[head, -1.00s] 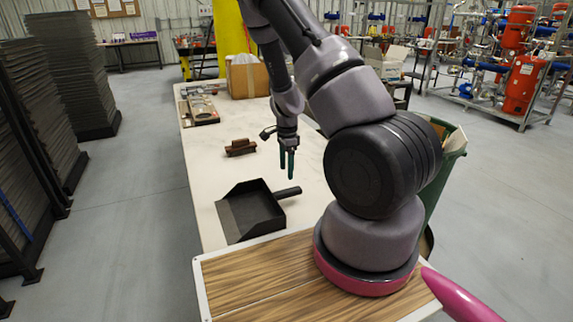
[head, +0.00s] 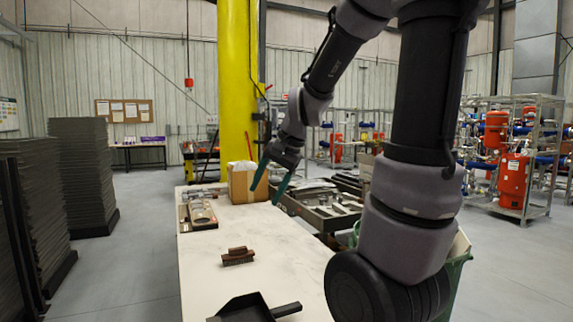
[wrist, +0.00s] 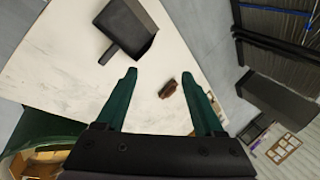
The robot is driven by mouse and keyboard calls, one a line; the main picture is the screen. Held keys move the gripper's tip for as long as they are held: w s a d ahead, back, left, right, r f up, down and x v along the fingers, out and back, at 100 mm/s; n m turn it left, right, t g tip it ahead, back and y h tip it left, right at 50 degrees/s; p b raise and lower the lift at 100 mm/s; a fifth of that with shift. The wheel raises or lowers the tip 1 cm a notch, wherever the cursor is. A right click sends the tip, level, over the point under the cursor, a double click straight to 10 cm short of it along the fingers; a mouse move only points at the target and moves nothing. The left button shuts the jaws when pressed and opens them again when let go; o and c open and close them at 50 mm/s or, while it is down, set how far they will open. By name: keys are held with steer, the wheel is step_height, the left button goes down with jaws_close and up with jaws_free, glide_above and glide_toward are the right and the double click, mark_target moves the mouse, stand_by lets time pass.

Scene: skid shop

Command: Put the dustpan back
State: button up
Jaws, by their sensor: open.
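The black dustpan (head: 246,308) lies on the white table at the bottom of the head view, partly cut off by the frame edge. Its handle points right. In the wrist view the whole dustpan (wrist: 126,30) shows at the top, apart from my fingers. My gripper (head: 266,187) is open and empty, raised above the table with its green fingers spread. The open fingers also show in the wrist view (wrist: 165,88). A brown brush (head: 238,257) lies on the table beyond the dustpan; it is also in the wrist view (wrist: 168,89).
A cardboard box (head: 243,185) and a tray of parts (head: 197,214) stand at the table's far end. A drawer-like bin of metal parts (head: 325,210) is right of the table. A yellow column (head: 236,90) rises behind. The table's middle (head: 280,245) is clear.

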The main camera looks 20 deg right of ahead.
steer(key=s+r+n+t+h, duration=0.1)
steer(key=s+r+n+t, duration=0.1)
steer(key=s+r+n, duration=0.3)
steer(key=s+r, duration=0.3)
steer(key=s, duration=0.4)
steer(key=shift+s+t+h, duration=0.3)
steer(key=shift+s+t, duration=0.05)
steer(key=shift+t, duration=0.05)
steer(key=shift+r, duration=0.1)
